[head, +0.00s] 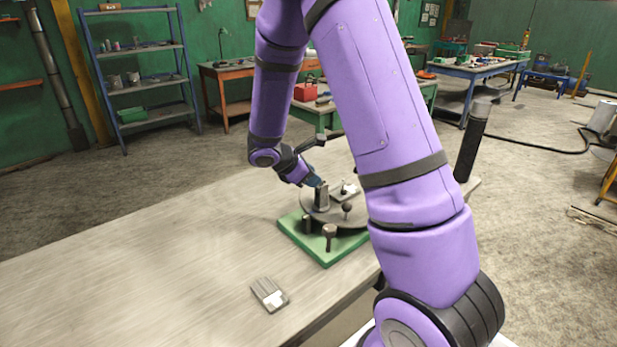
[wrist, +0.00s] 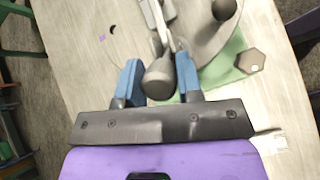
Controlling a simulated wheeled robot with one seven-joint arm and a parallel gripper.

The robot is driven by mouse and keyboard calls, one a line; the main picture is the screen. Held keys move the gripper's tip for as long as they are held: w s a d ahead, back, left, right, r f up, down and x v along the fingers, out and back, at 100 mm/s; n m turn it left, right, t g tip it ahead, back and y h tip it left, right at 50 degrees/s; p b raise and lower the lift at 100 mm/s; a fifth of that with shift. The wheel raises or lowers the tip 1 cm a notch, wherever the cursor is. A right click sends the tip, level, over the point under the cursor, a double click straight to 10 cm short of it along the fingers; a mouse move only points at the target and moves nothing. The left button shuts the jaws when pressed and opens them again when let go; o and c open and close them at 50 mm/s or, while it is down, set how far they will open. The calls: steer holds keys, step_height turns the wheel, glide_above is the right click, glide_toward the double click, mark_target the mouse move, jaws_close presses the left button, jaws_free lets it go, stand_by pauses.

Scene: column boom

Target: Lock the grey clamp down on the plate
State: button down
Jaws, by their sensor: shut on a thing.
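The grey clamp (head: 321,198) stands on a round grey turntable (head: 336,219) over a green base (head: 318,254). A small light grey plate (head: 342,194) lies on the turntable beside it, partly hidden by my arm. My gripper (head: 316,182) is at the top of the clamp. In the wrist view its two blue fingers (wrist: 160,75) straddle the clamp's handle, which ends in a thick grey knob (wrist: 159,80). The fingers are shut on this handle. Clamp bars run away from it over the turntable. Whether the clamp's tip touches the plate cannot be told.
Dark knobs stand around the turntable, one at the front of the base (head: 329,232). A small grey block with a white patch (head: 269,294) lies on the table front. The left part of the table (head: 150,265) is clear. A dark post (head: 472,140) stands behind right.

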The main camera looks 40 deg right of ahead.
steer(key=shift+d+r, duration=0.25)
steer(key=shift+d, duration=0.2)
steer(key=c, duration=0.8)
jaws_free()
steer(key=shift+f, duration=0.1)
steer(key=shift+a, duration=0.15)
steer(key=shift+a+r, duration=0.2)
steer(key=v, duration=1)
